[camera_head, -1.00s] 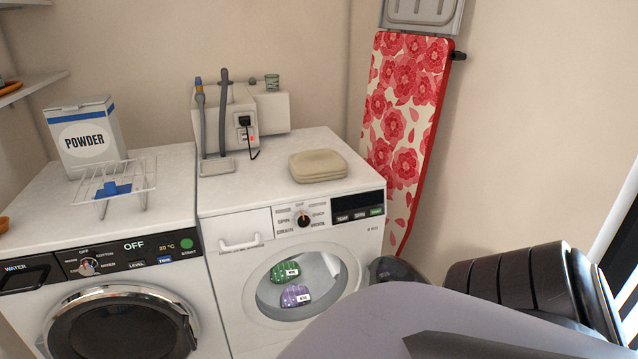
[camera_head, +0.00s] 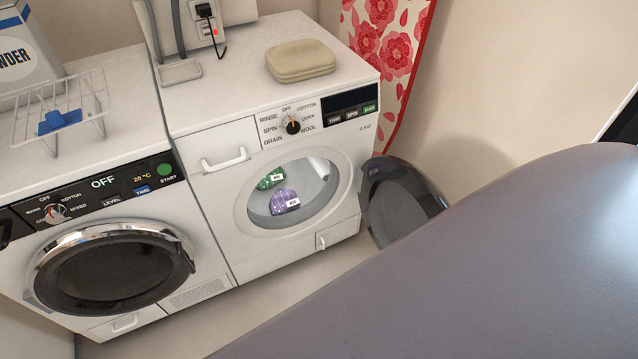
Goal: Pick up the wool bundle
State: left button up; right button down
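Two rounded bundles lie inside the open drum of the right washing machine (camera_head: 222,195). One is a green bundle (camera_head: 267,181) with a white label, further back. The other is a purple striped bundle (camera_head: 283,202) with a white label, in front and touching or close to it. The label text is too small to read, so I cannot tell which one is the wool bundle. Neither of my grippers is in view. A large grey part of my own arm fills the lower right.
The round door (camera_head: 400,203) of the right machine stands open to the right. The left machine's door (camera_head: 112,272) is shut. A wire rack (camera_head: 62,108) stands at the left. Floor (camera_head: 270,285) is clear in front.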

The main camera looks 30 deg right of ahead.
aim_at(284, 201)
jog(key=i+z, duration=0.15)
jog(key=z, duration=0.25)
jog(key=i+z, duration=0.15)
jog(key=z, duration=0.2)
jog(key=i+z, duration=0.15)
jog(key=z, duration=0.25)
jog(key=i+j+z, duration=0.1)
jog(key=i+z, duration=0.25)
jog(key=i+j+z, duration=0.15)
jog(key=z, duration=0.2)
